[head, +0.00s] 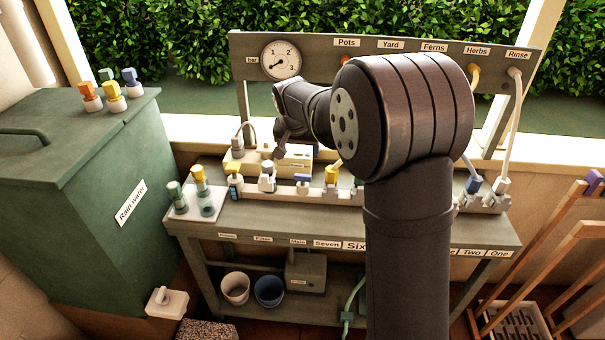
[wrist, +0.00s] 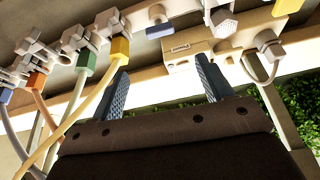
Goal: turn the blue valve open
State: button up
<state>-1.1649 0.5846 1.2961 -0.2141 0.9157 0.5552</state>
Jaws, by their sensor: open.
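A small blue valve handle (head: 303,178) sits on the bench's row of fittings, between a grey fitting and a yellow one. In the wrist view a blue-grey handle (wrist: 157,20), apparently the same one, lies crosswise near the top edge. My gripper (head: 281,149) is above the back of the bench, behind and a little left of that handle. In the wrist view my gripper (wrist: 163,68) has its two fingers wide apart with nothing between them. The fingers are apart from the handle. How far the valve is turned cannot be told.
A beige box (head: 290,157) stands behind the fittings, close to my gripper. Several hoses with coloured connectors, one yellow (wrist: 120,47), run beside the left finger. A gauge board (head: 400,52) stands at the back. A green rain-water bin (head: 85,195) stands left.

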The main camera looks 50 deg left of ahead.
aim_at(303, 175)
jog(key=x, duration=1.4)
jog(key=shift+f, duration=0.1)
